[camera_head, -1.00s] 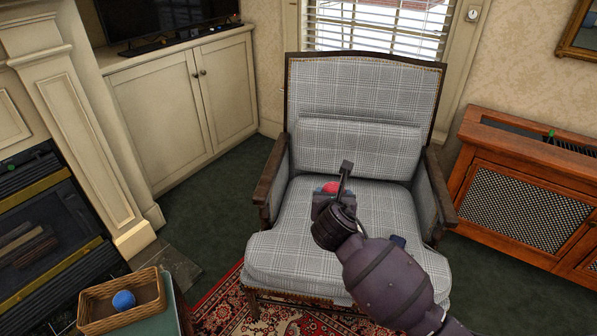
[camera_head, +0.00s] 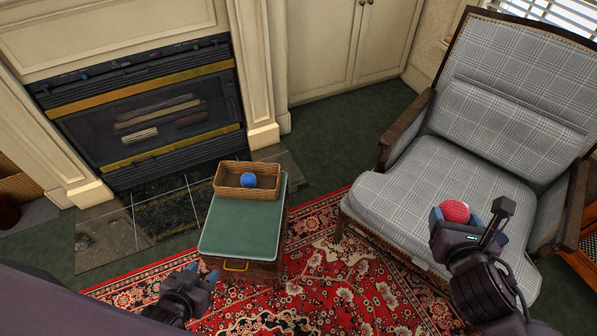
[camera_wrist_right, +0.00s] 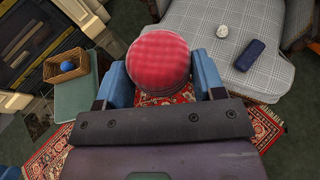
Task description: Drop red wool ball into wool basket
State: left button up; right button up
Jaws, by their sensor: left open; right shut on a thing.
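The red wool ball (camera_head: 455,210) is held between the blue finger pads of my right gripper (camera_head: 457,221), in front of the armchair seat in the head view. It also fills the middle of the right wrist view (camera_wrist_right: 158,60), between both fingers. The wicker wool basket (camera_head: 245,193) stands at the far end of a green-topped stool, left of my right gripper and well apart from it. A blue ball (camera_head: 248,180) lies in it. The basket shows at the left of the wrist view (camera_wrist_right: 62,77). My left gripper (camera_head: 200,277) is open and empty, at the lower left near the stool.
The plaid armchair (camera_head: 400,203) stands at the right; a small white object (camera_wrist_right: 222,30) and a dark blue case (camera_wrist_right: 249,54) lie on its seat. The green stool top (camera_head: 240,230) is bare before the basket. A fireplace (camera_head: 150,110) is behind, a red rug (camera_head: 335,285) below.

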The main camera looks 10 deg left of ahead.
aim_at(271, 188)
jog(key=i+j+z, duration=0.2)
jog(key=j, duration=1.05)
jog(key=k+j+z, duration=0.2)
jog(key=j, duration=1)
jog(key=j+z, duration=0.15)
jog(key=j, duration=1.1)
